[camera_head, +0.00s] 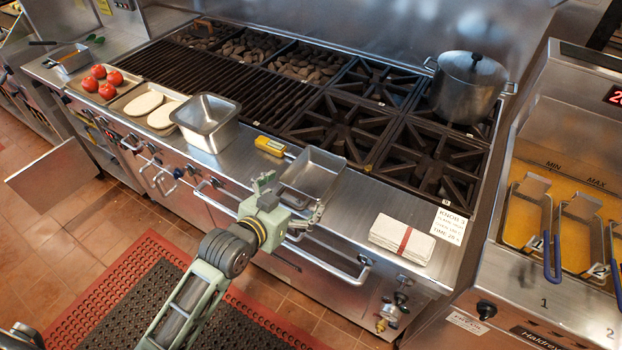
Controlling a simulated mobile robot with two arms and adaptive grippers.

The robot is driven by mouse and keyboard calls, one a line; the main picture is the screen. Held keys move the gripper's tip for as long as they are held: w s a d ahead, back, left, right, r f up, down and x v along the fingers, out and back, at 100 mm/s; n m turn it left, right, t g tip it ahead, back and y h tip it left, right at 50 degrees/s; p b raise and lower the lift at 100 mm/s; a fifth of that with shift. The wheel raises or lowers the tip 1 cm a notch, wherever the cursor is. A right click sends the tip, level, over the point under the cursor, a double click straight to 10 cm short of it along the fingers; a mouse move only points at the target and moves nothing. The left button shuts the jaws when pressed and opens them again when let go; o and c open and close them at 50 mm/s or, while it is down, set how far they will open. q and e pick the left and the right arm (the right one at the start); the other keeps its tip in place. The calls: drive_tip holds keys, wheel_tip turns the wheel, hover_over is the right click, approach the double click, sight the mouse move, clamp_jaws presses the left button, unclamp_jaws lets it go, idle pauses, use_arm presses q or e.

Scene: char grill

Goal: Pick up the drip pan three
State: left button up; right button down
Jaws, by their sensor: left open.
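A shallow rectangular metal pan (316,170) sits on the steel front ledge of the grill range, near the middle of the view. No number or label can be read on it, so I cannot tell for sure that it is drip pan three. My left gripper (293,200) is open at the near side of this pan. One finger is by its left near corner and the other by its right near side. The gripper overlaps the pan's near edge in the picture, and I cannot tell whether they touch. My right gripper is not in view.
A deep metal container (207,122), a yellow device (270,146) and a tray of tomatoes (104,86) stand left along the ledge. Folded white cloths (402,240) lie to the right. A pot (466,87) stands on the burners. An oven handle (330,266) runs below the ledge.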

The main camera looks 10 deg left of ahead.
sight(309, 184)
use_arm(q)
drive_tip(key=shift+x, duration=1.1)
drive_tip(key=shift+c, duration=0.5)
drive_tip(key=c, duration=1.1)
